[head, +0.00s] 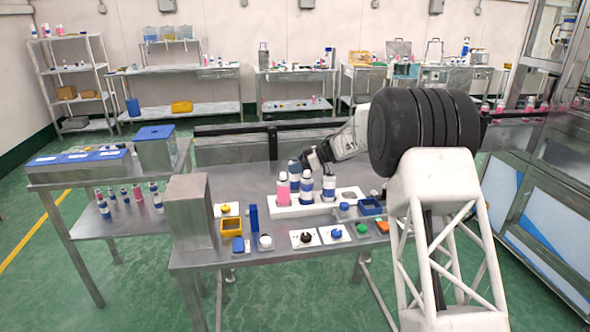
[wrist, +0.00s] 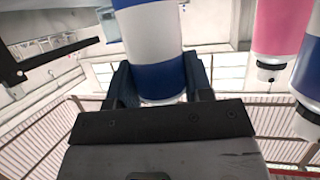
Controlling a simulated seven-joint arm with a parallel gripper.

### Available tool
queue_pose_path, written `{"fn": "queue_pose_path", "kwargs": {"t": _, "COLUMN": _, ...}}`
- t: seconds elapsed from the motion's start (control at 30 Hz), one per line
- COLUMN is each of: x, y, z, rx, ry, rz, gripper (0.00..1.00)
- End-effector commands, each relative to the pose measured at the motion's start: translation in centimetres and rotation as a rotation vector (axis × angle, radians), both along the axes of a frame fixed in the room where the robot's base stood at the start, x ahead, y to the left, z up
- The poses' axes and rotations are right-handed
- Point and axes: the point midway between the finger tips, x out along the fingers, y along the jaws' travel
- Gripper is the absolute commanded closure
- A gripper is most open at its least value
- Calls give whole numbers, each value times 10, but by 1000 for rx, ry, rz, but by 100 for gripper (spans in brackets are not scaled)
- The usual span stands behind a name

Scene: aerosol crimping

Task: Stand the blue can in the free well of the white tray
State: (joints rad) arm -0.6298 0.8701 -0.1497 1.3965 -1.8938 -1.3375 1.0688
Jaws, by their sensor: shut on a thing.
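The blue can, banded blue and white, is held between the two fingers of my gripper (wrist: 160,82) in the wrist view (wrist: 150,38). In the head view, my gripper (head: 314,160) is at the back of the white tray (head: 318,208), and the blue can (head: 295,168) shows partly behind other containers. The tray holds a pink can (head: 283,190) and blue-and-white cans (head: 306,189), (head: 329,188). A free well (head: 349,195) shows at the tray's right. The held can's lower end is hidden in the head view.
In front of the tray lie small parts, including a yellow bin (head: 231,226), an upright blue block (head: 253,218) and white cards with knobs (head: 305,238). A blue bin (head: 371,206) sits right of the tray. A grey metal box (head: 189,212) stands on the table's left.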

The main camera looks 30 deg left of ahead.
Motion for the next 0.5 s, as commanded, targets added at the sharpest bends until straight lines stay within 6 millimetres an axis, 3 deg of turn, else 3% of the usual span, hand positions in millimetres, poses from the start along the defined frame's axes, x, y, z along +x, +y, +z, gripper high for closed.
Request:
{"fn": "queue_pose_path", "kwargs": {"t": 0.13, "x": 0, "y": 0, "z": -11, "rx": 0, "ry": 0, "rz": 1, "gripper": 94}}
{"fn": "queue_pose_path", "kwargs": {"t": 0.5, "x": 0, "y": 0, "z": -13, "rx": 0, "ry": 0, "rz": 0, "gripper": 94}}
